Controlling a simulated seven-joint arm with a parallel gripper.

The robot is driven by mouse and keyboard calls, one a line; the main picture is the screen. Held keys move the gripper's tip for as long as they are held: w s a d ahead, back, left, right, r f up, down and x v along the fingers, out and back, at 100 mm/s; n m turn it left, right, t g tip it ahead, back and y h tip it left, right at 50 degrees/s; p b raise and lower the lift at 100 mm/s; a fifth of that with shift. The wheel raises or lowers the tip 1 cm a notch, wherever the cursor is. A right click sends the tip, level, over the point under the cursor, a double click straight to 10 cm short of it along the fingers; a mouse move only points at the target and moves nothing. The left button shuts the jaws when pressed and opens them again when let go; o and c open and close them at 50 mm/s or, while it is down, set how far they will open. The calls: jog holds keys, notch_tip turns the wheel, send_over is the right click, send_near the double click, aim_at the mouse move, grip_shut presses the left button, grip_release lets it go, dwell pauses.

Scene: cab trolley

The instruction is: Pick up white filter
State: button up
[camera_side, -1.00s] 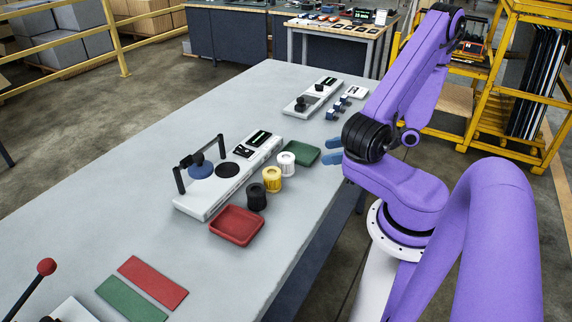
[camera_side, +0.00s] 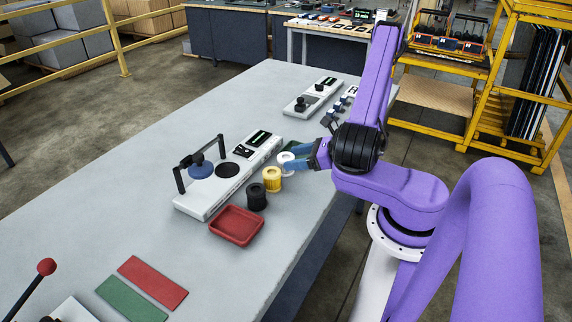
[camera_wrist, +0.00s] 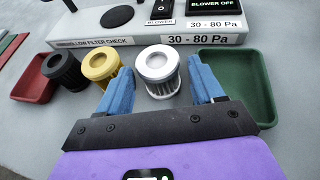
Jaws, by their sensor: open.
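The white filter (camera_wrist: 157,72) stands upright on the table in the wrist view. In the side view its white top (camera_side: 285,157) shows, with the rest partly hidden by my fingers. My gripper (camera_wrist: 160,68) is open, with one blue finger on each side of the white filter. The left finger is between it and the yellow filter (camera_wrist: 101,67), close to both. The right finger is between it and the green tray (camera_wrist: 240,80). I cannot tell whether either finger touches the white filter.
A black filter (camera_side: 257,196) stands beyond the yellow one, near a red tray (camera_side: 237,225). A white test panel (camera_side: 215,197) with a handle runs behind the filters. Red and green mats (camera_side: 153,282) lie at the near left.

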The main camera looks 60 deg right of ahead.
aim_at(279, 161)
jog(key=shift+x, duration=2.9)
jog(key=shift+a, duration=0.1)
jog(key=c, duration=0.8)
